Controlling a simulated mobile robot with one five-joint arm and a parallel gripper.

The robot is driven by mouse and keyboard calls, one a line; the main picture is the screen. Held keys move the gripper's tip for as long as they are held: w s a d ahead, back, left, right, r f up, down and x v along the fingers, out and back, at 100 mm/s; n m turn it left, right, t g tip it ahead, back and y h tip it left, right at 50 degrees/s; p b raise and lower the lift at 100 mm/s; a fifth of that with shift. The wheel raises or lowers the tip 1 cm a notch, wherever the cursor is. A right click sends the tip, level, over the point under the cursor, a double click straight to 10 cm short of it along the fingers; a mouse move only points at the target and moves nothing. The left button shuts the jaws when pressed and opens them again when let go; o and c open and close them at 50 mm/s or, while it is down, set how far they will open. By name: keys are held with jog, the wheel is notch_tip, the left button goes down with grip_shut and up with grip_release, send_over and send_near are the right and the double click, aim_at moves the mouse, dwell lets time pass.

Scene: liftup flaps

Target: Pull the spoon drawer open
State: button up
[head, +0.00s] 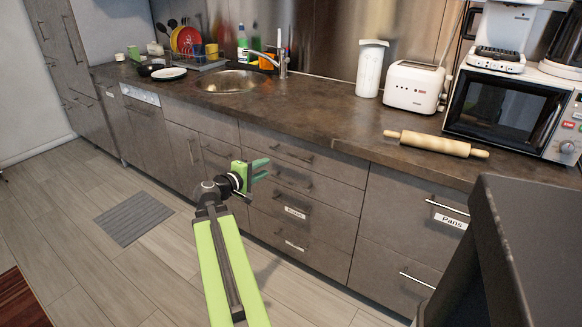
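A stack of grey-brown drawers (325,193) stands in the middle of the counter front, each with a bar handle. The lower two carry small white labels (295,212) that are too small to read surely, and I cannot tell which drawer is the spoon drawer. The drawers all look closed. My gripper (263,169), with green fingers, is in front of the left part of this stack, near the upper handles. Its fingers are apart with nothing visible between them. It hides part of the drawer fronts, and I cannot tell whether it touches a handle.
A drawer labelled Pans (450,221) is to the right. On the counter (330,118) are a rolling pin (436,144), a toaster (414,87), a microwave (505,105) and a sink (236,80). A dark block (530,235) fills the lower right. The floor at left is clear around a grey mat (134,218).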

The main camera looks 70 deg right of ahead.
aim_at(289, 155)
jog(key=b+x, duration=0.3)
jog(key=x, duration=1.4)
jog(key=shift+d, duration=0.15)
grip_shut()
dwell(0.7)
